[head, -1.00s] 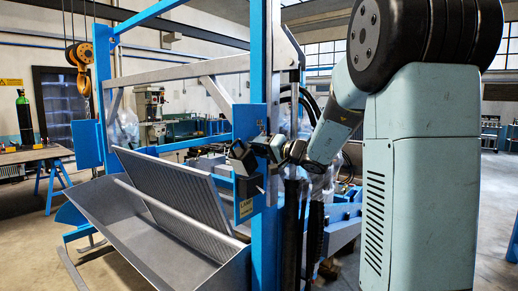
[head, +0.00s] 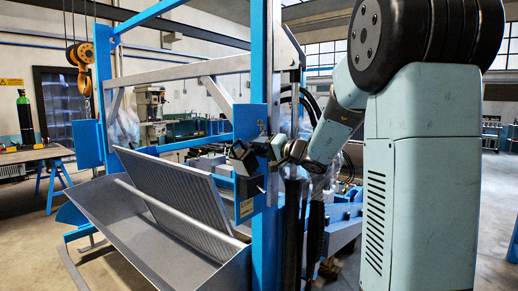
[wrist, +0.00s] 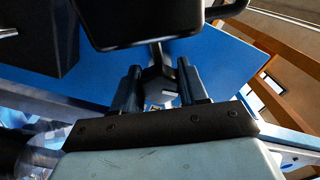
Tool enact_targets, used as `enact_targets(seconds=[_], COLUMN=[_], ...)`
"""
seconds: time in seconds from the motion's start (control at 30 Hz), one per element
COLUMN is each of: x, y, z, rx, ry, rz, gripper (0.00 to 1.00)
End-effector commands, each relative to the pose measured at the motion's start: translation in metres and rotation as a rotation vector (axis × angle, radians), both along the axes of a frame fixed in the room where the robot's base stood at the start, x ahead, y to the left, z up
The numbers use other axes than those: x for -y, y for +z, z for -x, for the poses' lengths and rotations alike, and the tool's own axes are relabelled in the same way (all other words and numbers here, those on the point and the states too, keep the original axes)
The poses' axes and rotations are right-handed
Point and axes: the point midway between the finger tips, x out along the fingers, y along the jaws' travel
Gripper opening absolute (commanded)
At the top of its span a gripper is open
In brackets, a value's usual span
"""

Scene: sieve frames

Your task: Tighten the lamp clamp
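The lamp (head: 240,157), a dark block-shaped head, is mounted at the blue upright post, left of my gripper (head: 287,151). The dark lamp clamp (head: 264,147) lies between the lamp and my gripper. In the wrist view, the dark lamp body (wrist: 150,22) hangs over the top of the picture, with a short stem running down from it.
The blue frame post (head: 264,230) stands close to my gripper. A grey sieve panel (head: 180,195) lies tilted in the trough left of it. Dark hoses run behind the gripper.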

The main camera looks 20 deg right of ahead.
Motion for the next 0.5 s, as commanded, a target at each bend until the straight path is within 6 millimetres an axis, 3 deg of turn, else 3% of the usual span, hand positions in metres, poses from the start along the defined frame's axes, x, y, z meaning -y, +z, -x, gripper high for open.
enact_targets(seconds=[0.27,0.5], x=[0.0016,0.0013], y=[-0.0010,-0.0005], z=[-0.0002,0.0005], rx=[-0.002,-0.001], ry=[-0.003,-0.002], rz=[0.000,0.001], gripper=[0.68,0.68])
